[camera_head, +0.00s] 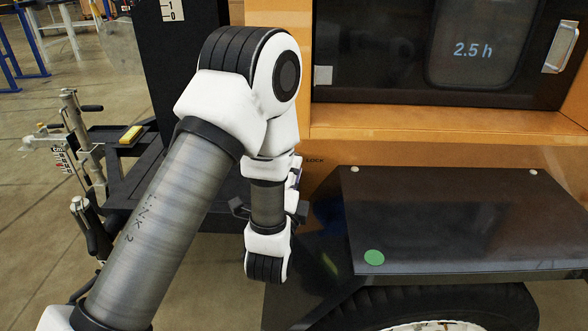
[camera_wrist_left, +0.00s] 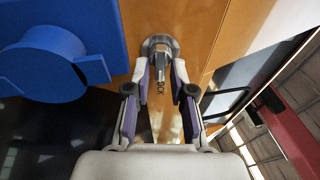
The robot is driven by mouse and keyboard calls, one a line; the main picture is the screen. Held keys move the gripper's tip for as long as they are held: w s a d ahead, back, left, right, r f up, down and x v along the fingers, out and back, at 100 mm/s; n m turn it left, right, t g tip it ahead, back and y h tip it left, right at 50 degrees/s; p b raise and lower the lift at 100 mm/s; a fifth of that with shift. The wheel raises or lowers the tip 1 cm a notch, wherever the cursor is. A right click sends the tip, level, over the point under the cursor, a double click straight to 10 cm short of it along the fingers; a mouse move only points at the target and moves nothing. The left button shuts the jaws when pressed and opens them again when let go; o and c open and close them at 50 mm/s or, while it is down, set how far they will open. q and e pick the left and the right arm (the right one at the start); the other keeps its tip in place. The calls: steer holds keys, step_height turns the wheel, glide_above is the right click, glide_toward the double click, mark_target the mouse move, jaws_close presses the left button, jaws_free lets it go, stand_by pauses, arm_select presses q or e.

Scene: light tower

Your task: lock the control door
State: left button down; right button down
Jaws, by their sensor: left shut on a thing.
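The control door (camera_head: 372,60) is a dark panel with a window reading "2.5 h" and a metal handle (camera_head: 562,46) at its right. It looks closed in its orange frame. A round metal lock (camera_wrist_left: 160,42) sits on the orange panel in the left wrist view, with a grey key-like piece (camera_wrist_left: 161,68) sticking out. My left gripper (camera_wrist_left: 163,80) has its two fingertips on either side of that piece and is shut on it. My right gripper is not in view.
A dark fender top (camera_head: 450,215) with a green dot lies at the right, above a tyre (camera_head: 430,305). A black platform (camera_head: 150,185) with a yellow block (camera_head: 131,134) is at the left. A large blue part (camera_wrist_left: 50,65) is close left of the gripper.

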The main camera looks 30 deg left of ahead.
arm_select(q)
steer(key=c, duration=1.2)
jaws_free()
steer(key=shift+c, duration=0.2)
